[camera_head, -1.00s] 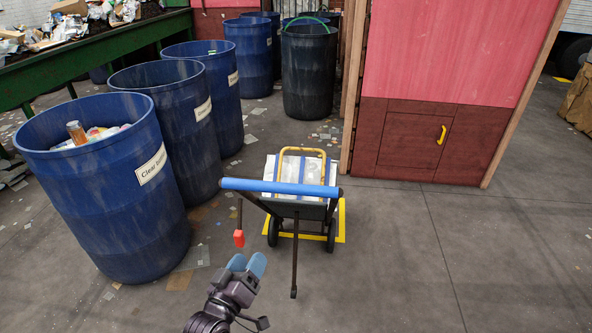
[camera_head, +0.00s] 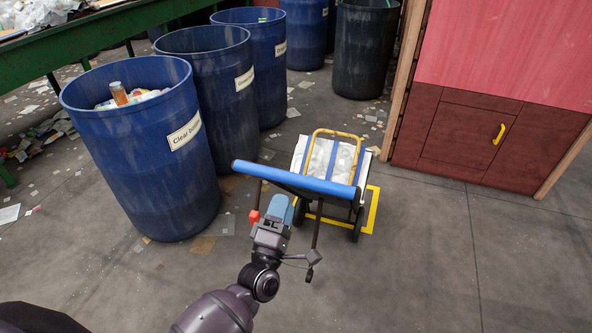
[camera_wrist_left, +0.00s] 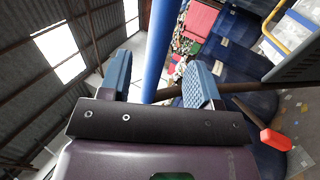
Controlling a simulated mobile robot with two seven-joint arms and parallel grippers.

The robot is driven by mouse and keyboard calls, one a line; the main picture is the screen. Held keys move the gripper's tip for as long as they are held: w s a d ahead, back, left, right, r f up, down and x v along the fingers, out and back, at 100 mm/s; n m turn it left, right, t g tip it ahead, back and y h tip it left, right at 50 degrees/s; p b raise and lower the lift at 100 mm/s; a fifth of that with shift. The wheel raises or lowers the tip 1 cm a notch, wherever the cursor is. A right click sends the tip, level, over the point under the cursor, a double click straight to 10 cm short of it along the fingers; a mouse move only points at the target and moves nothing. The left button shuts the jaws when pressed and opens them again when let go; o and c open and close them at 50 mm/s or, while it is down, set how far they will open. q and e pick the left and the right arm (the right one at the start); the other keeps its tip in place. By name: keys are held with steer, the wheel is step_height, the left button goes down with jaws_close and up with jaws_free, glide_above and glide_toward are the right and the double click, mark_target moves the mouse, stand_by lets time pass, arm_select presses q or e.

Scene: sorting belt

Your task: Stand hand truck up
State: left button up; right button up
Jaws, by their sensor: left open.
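The hand truck stands on the floor right of centre in the head view, tilted back towards me, with a blue handle bar (camera_head: 300,180), a yellow hoop (camera_head: 337,133) and dark wheels. It carries a white, clear-looking load (camera_head: 328,160) with blue straps. My left gripper (camera_head: 281,207) is open just below the bar's left half. In the left wrist view, the blue bar (camera_wrist_left: 163,45) runs between and beyond the open fingers of my left gripper (camera_wrist_left: 160,82); I cannot tell whether they touch it. My right gripper is not in view.
A red piece (camera_head: 254,216) hangs at the hand truck's left side. Yellow tape (camera_head: 373,212) marks the floor around its wheels. Several blue barrels (camera_head: 145,160) stand to the left. A red wall with a hatch (camera_head: 470,135) is behind right. Floor at front right is clear.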

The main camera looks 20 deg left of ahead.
arm_select(q)
steer(key=p+x, duration=0.1)
steer(key=x, duration=0.8)
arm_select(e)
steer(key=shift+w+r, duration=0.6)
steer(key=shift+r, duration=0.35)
arm_select(q)
steer(key=shift+c, duration=0.5)
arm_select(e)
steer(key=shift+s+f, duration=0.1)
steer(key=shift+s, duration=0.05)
arm_select(q)
steer(key=c, duration=0.5)
jaws_close()
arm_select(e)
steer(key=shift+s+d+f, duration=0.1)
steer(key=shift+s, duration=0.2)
